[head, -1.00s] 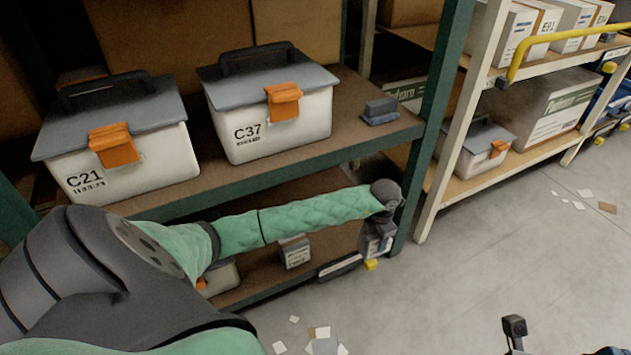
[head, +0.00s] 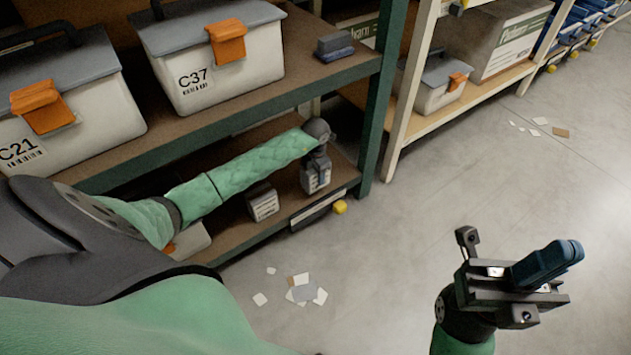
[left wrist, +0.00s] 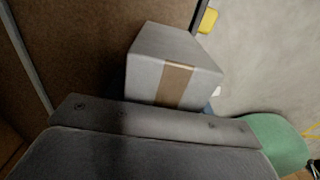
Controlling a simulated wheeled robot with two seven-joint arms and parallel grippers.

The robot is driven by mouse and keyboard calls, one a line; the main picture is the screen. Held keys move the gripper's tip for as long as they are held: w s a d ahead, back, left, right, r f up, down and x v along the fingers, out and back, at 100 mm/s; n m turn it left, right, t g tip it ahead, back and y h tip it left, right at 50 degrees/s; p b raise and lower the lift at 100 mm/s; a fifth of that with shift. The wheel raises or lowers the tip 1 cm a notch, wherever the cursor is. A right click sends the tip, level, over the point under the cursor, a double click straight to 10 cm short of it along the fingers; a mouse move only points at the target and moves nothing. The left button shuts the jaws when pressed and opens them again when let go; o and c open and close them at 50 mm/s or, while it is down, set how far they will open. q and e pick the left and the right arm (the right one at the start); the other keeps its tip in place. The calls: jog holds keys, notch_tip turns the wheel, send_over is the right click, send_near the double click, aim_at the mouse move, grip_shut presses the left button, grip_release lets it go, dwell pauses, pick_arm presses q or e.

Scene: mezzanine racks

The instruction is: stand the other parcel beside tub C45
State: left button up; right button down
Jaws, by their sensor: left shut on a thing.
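My left gripper (head: 317,160) is shut on a grey parcel (head: 316,181) at the right end of the lower shelf. In the left wrist view, the parcel (left wrist: 170,65) shows a brown tape strip; I cannot tell whether it touches the shelf. A second small grey parcel (head: 263,203) with a printed label stands on that shelf, left of the held one and apart from it. Further left, a pale tub (head: 193,242) is mostly hidden by my arm; its label is not visible. No C45 label is readable. My right gripper (head: 548,264) is over the floor, its dark blue fingers together and empty.
Tubs C21 (head: 75,110) and C37 (head: 220,65) stand on the upper shelf, with a small grey-and-blue item (head: 334,46) right of them. A green rack post (head: 379,110) and a yellow block (head: 340,207) are near the held parcel. Paper scraps (head: 305,290) lie on the floor.

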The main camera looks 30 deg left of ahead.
aim_at(316, 180)
pick_arm(q)
notch_tip(316, 180, down, 4)
jog(key=shift+b, duration=0.6)
jog(key=shift+r, duration=0.1)
jog(key=o, duration=1.1)
jog(key=shift+o, duration=0.2)
